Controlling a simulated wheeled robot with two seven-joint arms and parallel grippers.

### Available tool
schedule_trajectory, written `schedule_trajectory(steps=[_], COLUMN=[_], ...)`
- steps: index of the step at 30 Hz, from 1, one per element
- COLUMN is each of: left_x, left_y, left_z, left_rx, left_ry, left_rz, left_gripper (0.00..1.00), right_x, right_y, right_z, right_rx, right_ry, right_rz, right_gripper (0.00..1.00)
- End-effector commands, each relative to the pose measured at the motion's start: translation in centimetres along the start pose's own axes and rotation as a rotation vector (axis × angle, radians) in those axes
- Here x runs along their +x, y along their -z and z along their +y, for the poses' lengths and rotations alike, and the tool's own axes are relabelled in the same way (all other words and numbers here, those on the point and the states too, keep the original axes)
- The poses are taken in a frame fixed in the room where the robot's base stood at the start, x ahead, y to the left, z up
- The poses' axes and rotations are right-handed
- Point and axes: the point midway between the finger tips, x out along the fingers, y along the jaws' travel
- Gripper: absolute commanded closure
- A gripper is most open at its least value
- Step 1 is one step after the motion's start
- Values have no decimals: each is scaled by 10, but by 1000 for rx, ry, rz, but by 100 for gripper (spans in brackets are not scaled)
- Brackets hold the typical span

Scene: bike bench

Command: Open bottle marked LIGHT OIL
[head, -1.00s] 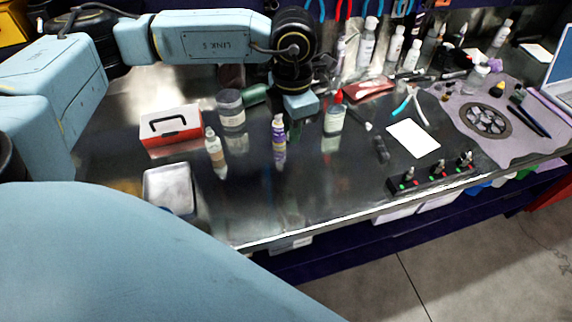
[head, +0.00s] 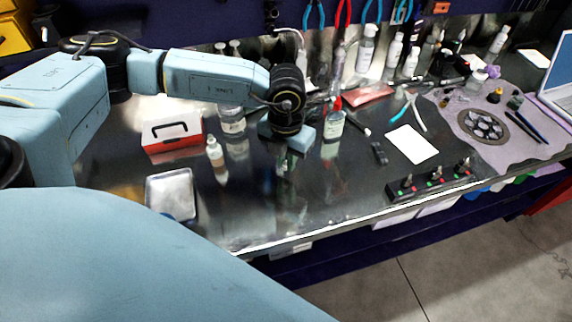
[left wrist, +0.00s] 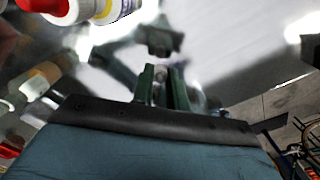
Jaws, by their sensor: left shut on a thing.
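My left gripper (head: 290,160) is low over the middle of the bench, under its dark wrist. In the left wrist view its green fingers (left wrist: 162,92) are close together on a small pale thing that I cannot make out. No LIGHT OIL lettering is readable. My right gripper is not in view.
A red and white box (head: 172,134) and a metal tray (head: 171,194) are at the left. A grey-labelled jar (head: 232,120) is behind. A white card (head: 412,144) and a switch strip (head: 434,182) lie right. The front middle of the bench is clear.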

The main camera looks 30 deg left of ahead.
Motion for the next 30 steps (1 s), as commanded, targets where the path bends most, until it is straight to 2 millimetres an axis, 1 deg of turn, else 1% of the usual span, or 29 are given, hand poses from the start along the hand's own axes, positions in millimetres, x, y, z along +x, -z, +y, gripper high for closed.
schedule_trajectory(steps=[1,3,5,12,16,17,21,30], left_x=[9,19,25,27,31,30,29,28], left_y=[1,1,0,0,0,0,0,0], left_z=[0,0,0,0,0,0,0,0], left_rx=[0,1,1,1,1,1,1,1], left_ry=[-1,-1,-1,0,0,0,0,0], left_rz=[4,3,2,0,1,1,1,1], left_gripper=[100,100,100,100,100,82,64,63], right_x=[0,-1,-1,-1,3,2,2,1], right_y=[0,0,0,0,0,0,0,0], right_z=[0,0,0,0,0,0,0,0], right_rx=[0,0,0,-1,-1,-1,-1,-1], right_ry=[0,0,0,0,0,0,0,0], right_rz=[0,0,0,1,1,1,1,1], right_gripper=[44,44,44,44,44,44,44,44])
